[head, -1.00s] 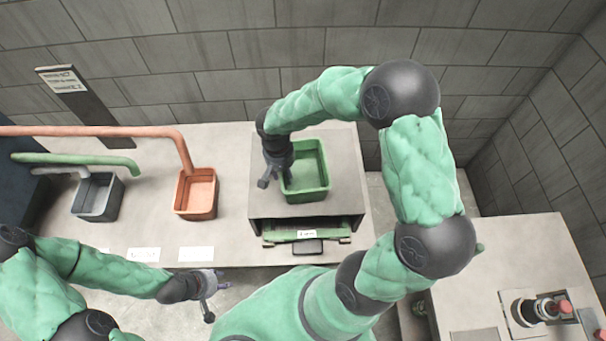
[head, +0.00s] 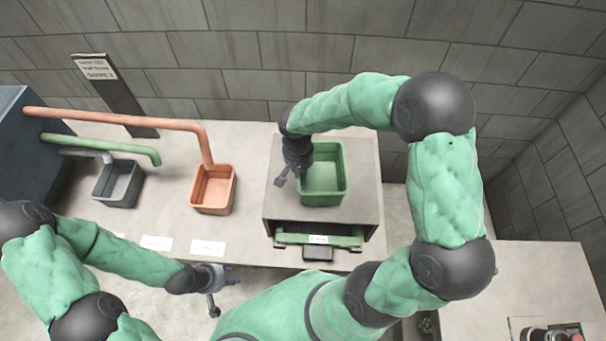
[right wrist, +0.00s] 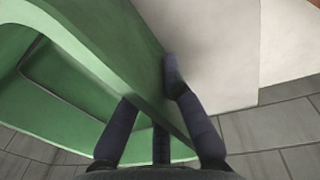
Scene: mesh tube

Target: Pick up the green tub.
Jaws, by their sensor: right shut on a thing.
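The green tub (head: 323,199) is an open, empty rectangular tub on top of the grey box-shaped housing (head: 364,205) in the head view. My right gripper (head: 293,174) is at its left side, coming down from above. In the right wrist view the tub's wall (right wrist: 110,65) runs between the fingers of my right gripper (right wrist: 148,100), which is shut on it. The tub looks upright; I cannot tell whether its base touches the housing. My left gripper (head: 215,287) is apart from the tub, low in front of the table, with its fingers spread and nothing in them.
An orange tub (head: 212,208) and a grey tub (head: 118,199) stand further left on the table (head: 165,215), under pipes (head: 120,118). White labels (head: 208,247) lie along the front edge. A green drawer-like part (head: 345,241) shows in the housing's front. A wall stands close behind.

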